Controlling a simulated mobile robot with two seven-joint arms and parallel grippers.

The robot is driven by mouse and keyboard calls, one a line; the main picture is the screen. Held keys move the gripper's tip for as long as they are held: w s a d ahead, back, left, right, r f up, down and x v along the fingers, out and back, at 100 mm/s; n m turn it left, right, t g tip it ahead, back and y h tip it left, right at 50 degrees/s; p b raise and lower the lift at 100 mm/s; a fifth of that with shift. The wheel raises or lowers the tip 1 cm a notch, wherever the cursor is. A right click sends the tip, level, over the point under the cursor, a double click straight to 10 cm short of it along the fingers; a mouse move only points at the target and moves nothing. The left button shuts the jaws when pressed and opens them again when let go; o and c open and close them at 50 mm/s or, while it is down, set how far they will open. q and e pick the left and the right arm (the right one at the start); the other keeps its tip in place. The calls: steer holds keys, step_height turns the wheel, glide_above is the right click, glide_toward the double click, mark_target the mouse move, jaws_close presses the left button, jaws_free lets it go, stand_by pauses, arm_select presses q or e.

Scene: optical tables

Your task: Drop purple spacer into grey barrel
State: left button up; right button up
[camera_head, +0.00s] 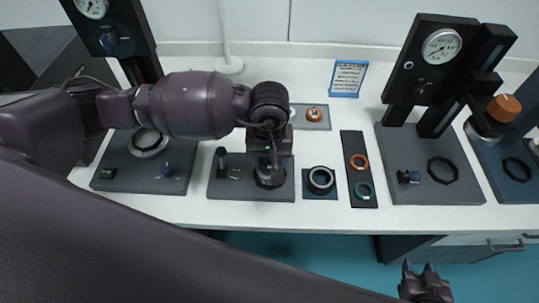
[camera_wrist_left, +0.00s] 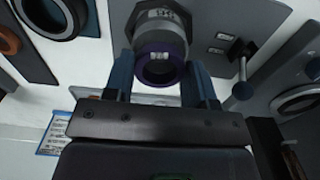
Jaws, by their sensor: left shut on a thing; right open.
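My left gripper (camera_head: 272,178) is over the grey base plate left of the middle of the table. The left wrist view shows its two blue fingers (camera_wrist_left: 163,85) shut on the purple spacer (camera_wrist_left: 147,52), a short dark purple ring. The grey barrel (camera_wrist_left: 158,20), with an angular rim, stands right behind the spacer in that view. The spacer overlaps the barrel's mouth; I cannot tell whether they touch. In the head view my left arm and gripper hide the spacer and most of the barrel. My right gripper (camera_head: 426,283) is open and empty, low in front of the table.
A small pad with a black ring (camera_head: 320,180) and a dark strip with an orange ring (camera_head: 359,162) and a teal ring (camera_head: 363,190) lie to the right. A post with a knob (camera_head: 221,160) stands left of the gripper. Gauge stands (camera_head: 440,60) rise at the back.

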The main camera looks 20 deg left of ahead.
arm_select(q)
steer(key=shift+f+b, duration=0.5)
steer(key=shift+b, duration=0.3)
stand_by(1.3)
steer(key=shift+b, duration=0.45)
stand_by(0.9)
steer(key=o, duration=1)
steer(key=shift+r, duration=0.15)
steer(key=shift+r+p, duration=1.3)
steer(key=shift+r, duration=1.6)
steer(key=shift+s+f, duration=0.1)
steer(key=shift+f, duration=0.05)
